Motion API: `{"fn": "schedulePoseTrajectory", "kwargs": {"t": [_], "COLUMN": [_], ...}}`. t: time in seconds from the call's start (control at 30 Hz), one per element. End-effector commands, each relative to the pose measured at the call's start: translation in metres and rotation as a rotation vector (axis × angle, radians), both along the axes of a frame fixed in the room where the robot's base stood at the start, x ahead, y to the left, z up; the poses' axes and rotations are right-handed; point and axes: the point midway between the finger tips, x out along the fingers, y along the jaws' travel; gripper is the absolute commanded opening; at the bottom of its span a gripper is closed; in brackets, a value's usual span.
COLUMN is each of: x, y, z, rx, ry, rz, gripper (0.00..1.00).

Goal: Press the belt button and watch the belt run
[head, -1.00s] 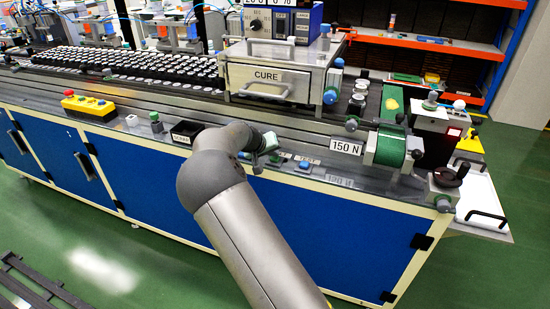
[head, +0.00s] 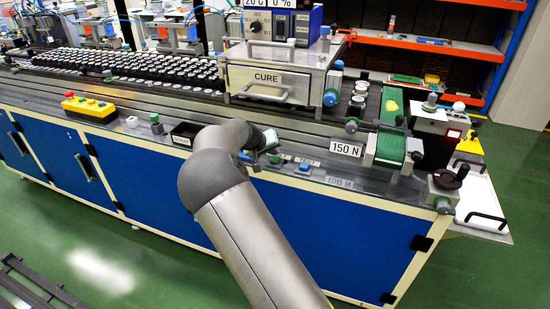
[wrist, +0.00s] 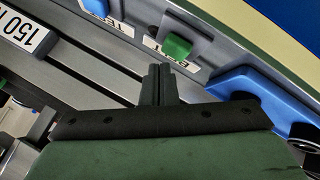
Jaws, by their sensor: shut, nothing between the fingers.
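The green button (wrist: 177,46) sits beside a partly hidden label that seems to read BELT in the wrist view. In the head view it is a small green spot (head: 275,159) on the bench's front ledge. My gripper (wrist: 158,72) is shut and empty, its fingertips just below the green button in the picture. A gap shows between them in the wrist view; their height over the ledge is unclear.
A blue button (head: 304,165) is right of the green one, with a TEST label. A blue part (wrist: 235,80) stands close right of my fingers in the wrist view. A dark bin (head: 185,133) is to the left. The 150 N unit (head: 346,149) is to the right.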

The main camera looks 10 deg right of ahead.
Motion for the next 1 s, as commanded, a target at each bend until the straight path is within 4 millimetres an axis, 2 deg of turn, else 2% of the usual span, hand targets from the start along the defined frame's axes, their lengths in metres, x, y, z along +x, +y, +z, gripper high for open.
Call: {"fn": "schedulePoseTrajectory", "kwargs": {"t": [0.37, 0.83, 1.0], "x": [0.0, 0.0, 0.0], "y": [0.0, 0.0, 0.0], "z": [0.003, 0.047, 0.051], "rx": [0.0, 0.0, 0.0], "ry": [-0.001, -0.002, 0.001], "rz": [0.001, 0.0, 0.001], "gripper": [0.0, 0.0, 0.0]}}
